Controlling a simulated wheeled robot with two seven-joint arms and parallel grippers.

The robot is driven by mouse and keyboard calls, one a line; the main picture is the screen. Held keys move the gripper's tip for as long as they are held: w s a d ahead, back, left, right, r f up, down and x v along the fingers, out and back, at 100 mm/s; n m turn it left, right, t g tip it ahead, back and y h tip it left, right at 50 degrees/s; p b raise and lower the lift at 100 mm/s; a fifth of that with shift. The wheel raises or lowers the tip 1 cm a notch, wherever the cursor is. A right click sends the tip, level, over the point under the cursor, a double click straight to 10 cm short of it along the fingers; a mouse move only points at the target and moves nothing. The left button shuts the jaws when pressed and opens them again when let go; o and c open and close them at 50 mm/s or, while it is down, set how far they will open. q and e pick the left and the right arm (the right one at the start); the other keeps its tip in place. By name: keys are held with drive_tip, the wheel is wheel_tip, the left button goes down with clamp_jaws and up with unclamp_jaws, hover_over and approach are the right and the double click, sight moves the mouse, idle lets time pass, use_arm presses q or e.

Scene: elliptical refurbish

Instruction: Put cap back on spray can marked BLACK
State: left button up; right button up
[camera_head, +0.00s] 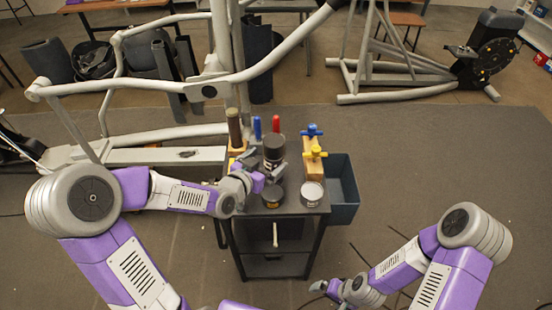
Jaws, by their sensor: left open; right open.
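A dark cylinder (274,146), perhaps the spray can or its cap, stands upright toward the middle of the black cart top (292,205). Its marking is too small to read. A low dark round container (272,193) with a yellowish band stands nearer me on the cart, and a low container with a pale top (312,192) stands to its right. I cannot tell which piece is the cap. My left gripper (274,173) is open, just in front of the dark cylinder and above the low dark container; contact is unclear. My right gripper (322,289) is open and low, away from the cart.
A brown cylinder (235,128), a blue upright item (257,127) and a red one (276,124) stand at the cart's back. Wooden clamps with blue and yellow handles (313,150) are at its right. A dark bin (342,190) hangs on that side. An elliptical frame (190,85) rises behind.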

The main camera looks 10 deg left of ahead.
use_arm(q)
drive_tip(key=x, duration=0.4)
drive_tip(key=b+x, duration=0.1)
drive_tip(key=x, duration=0.1)
drive_tip(key=shift+a+f, duration=0.3)
drive_tip(key=shift+a, duration=0.05)
drive_tip(key=c, duration=1.8)
drive_tip(key=shift+r, duration=0.1)
